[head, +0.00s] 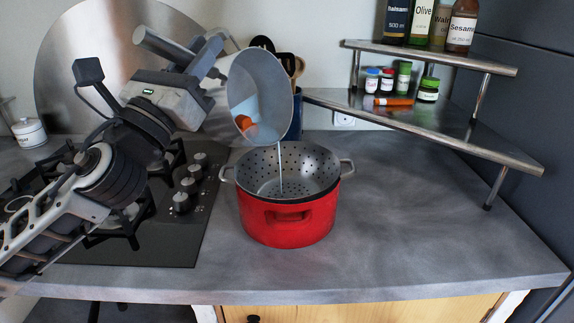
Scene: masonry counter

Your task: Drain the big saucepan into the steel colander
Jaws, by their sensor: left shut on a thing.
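The big saucepan (273,85) is grey metal and is held tilted in the air, its mouth facing me and down to the right. Orange pieces (245,123) and some liquid show inside it. A thin stream (280,170) runs from its lower rim into the steel colander (318,163). The colander has holes and two side handles, and sits in the top of a red pot (290,229) on the counter. My left gripper (211,72) is shut on the saucepan's handle, up and left of the colander. My right gripper is not in view.
A black hob (165,240) with knobs lies left of the red pot. A dark blue utensil holder (296,115) stands behind the saucepan. A steel corner shelf (430,118) with bottles and spice jars stands at right. The counter (420,220) is clear on the right.

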